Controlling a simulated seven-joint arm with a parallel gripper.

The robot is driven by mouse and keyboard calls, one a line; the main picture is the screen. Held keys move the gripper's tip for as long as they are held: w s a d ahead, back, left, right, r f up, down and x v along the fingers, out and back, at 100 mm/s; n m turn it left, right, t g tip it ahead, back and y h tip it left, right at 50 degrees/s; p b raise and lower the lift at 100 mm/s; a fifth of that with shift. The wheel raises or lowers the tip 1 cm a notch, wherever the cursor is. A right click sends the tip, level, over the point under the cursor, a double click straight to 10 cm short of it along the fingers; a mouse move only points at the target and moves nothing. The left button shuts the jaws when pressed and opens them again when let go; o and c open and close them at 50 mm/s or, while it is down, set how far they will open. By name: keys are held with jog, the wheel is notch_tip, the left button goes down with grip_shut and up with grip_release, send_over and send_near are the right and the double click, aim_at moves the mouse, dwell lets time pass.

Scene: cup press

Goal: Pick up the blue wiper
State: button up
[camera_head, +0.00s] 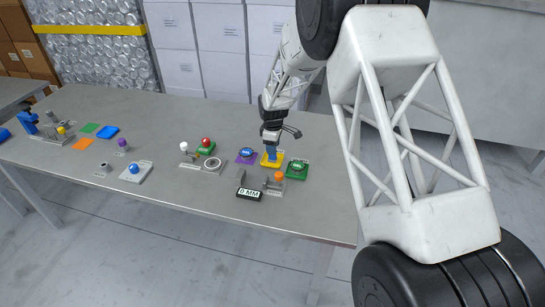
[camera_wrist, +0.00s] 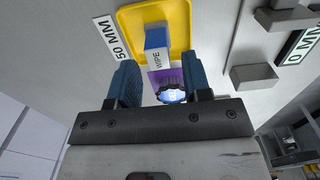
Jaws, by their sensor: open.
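The blue wiper (camera_wrist: 156,38), with a white face lettered WIPE, is on a yellow pad (camera_wrist: 184,18) in the wrist view. In the head view the wiper (camera_head: 273,153) stands on the same yellow pad (camera_head: 264,163), below my gripper (camera_head: 273,142). In the wrist view my gripper (camera_wrist: 159,63) is open, with its two blue fingers apart. The wiper appears between and just beyond the fingertips. I cannot tell whether either finger touches it.
A purple pad (camera_head: 245,162) with a round blue-topped piece is left of the yellow pad, and a green pad (camera_head: 297,174) is right. A fixture with an orange knob (camera_head: 279,176) and a 0 MM display (camera_head: 249,194) are in front. The table front is mostly clear.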

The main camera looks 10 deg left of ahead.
jog(key=shift+w+f, duration=0.15)
jog(key=shift+f, duration=2.3)
jog(key=c, duration=0.8)
jog(key=shift+o, duration=0.2)
jog(key=shift+r, duration=0.1)
jog(key=shift+r, duration=4.9)
